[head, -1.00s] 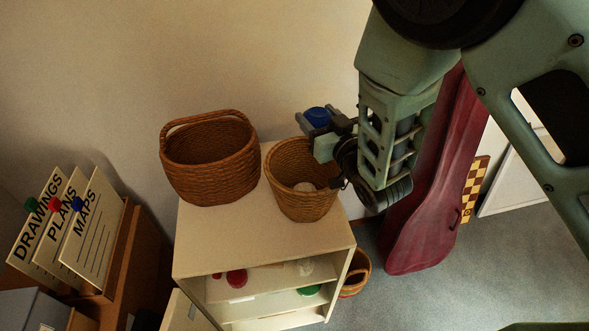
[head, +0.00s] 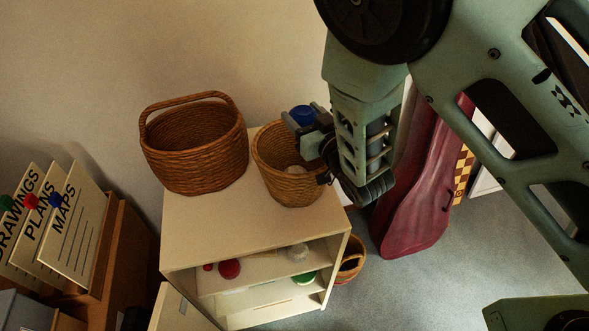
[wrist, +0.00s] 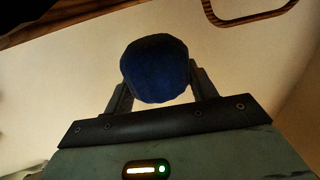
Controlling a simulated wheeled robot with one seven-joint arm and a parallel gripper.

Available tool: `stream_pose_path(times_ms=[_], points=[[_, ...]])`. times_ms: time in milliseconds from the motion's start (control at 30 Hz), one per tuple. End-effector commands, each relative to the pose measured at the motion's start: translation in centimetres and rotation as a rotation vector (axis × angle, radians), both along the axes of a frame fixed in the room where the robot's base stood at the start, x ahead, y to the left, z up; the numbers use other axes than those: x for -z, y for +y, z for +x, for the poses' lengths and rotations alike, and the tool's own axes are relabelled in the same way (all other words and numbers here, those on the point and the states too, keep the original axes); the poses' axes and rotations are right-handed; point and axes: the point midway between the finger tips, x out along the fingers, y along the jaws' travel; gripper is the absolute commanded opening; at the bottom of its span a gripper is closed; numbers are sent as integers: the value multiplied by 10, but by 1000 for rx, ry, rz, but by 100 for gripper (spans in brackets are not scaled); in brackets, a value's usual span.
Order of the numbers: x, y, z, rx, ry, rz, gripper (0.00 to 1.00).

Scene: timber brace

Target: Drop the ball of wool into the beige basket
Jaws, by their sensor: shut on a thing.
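The ball of wool is dark blue (head: 302,115). My gripper (head: 308,122) is shut on it, and in the wrist view the ball (wrist: 155,68) sits between the two fingers. The beige basket, a light tan woven one without a visible handle (head: 284,188), stands on the right of the cabinet top. In the head view the ball and gripper overlap its far right rim. The ball's height above the rim is hard to tell. My gripper and wrist hide part of the basket's right side. Something pale shows inside the basket.
A darker brown basket with a handle (head: 195,160) stands left on the white cabinet (head: 235,225). Shelves below hold small red, white and green things. A red instrument case (head: 420,205) leans at right. Another small basket (head: 350,262) is by the cabinet's right side.

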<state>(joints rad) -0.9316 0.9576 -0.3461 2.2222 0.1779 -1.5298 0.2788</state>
Motion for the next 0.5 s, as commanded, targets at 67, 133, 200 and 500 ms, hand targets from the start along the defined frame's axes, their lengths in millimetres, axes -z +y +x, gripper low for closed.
stream_pose_path(times_ms=[67,133,200,500], points=[[-1,0,0,0,-1,1,34],[-1,0,0,0,-1,1,70],[-1,0,0,0,-1,1,82],[0,-1,-2,0,0,0,82]])
